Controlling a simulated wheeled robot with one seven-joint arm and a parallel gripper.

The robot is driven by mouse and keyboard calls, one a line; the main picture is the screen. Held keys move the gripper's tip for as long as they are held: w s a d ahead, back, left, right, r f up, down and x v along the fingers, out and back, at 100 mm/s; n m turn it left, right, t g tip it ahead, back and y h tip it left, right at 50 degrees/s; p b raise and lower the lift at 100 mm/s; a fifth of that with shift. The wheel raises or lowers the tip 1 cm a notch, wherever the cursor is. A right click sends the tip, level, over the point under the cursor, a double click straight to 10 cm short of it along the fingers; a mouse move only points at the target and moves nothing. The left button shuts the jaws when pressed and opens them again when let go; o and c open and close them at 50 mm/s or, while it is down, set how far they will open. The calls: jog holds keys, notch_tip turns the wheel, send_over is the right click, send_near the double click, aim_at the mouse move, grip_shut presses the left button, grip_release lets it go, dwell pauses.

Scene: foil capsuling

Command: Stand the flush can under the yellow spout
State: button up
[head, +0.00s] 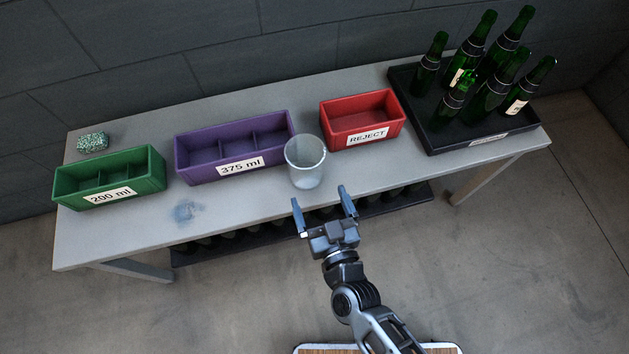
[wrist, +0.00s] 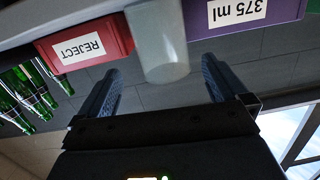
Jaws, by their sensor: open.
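The flush can looks to be the pale, translucent, open-topped can (head: 305,165) standing upright at the front edge of the table, between the purple and red bins. In the wrist view the can (wrist: 157,42) lies ahead of and between my fingers, with the picture upside down. My gripper (head: 320,195) is open and empty, just off the table's front edge, its fingers pointing toward the can. I see a gap between the fingertips and the can in the head view. No yellow spout shows in either view.
A black tray (head: 442,140) holds several green bottles. A speckled sponge (head: 93,142) and a bluish smear (head: 185,211) lie left.

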jog(key=shift+s+d, duration=0.2)
jog(key=shift+s, duration=0.4)
jog(key=s+d+r+m+h, duration=0.1)
jog(key=s+d+r+h, duration=0.1)
jog(key=s+d+r, duration=0.7)
jog(key=s+d+r+m+h, duration=0.1)
jog(key=s+d+r+h, duration=0.1)
jog(key=s+d+r, duration=0.65)
jog(key=s+d+r+m+g+h, duration=0.1)
jog(key=s+d+r, duration=0.1)
jog(key=s+r, duration=0.5)
jog(key=shift+s+d+r, duration=0.3)
jog(key=shift+s+r, duration=0.1)
jog(key=shift+s, duration=0.2)
